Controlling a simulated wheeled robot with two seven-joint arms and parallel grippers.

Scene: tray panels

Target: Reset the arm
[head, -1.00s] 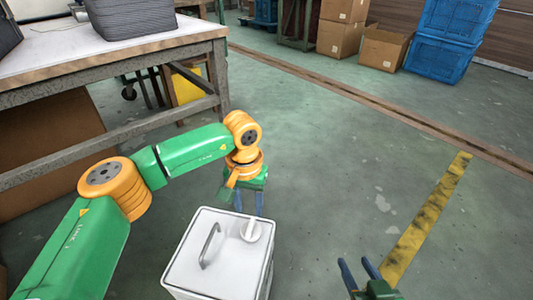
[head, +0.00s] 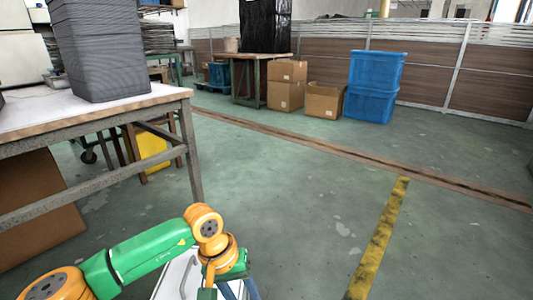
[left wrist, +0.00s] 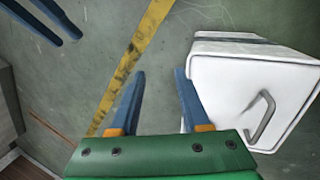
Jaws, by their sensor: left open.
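My left arm, green with orange joints, comes in low from the left in the head view. My left gripper (head: 236,290) is at the bottom edge there, with its fingertips cut off. In the left wrist view, my left gripper (left wrist: 160,90) has its two blue fingers apart, with only green floor between them. It is open and empty. The blue fingers of my right gripper (left wrist: 55,30) show at the top left of the left wrist view, apart and with nothing between them. The right gripper is out of the head view.
A wooden-edged table (head: 150,98) stands at the left, with a dark grey ribbed bin (head: 98,45) on it. Blue crates (head: 372,85) and cardboard boxes (head: 287,85) stand at the back. The green floor with a yellow stripe (head: 378,240) is clear at the middle and right.

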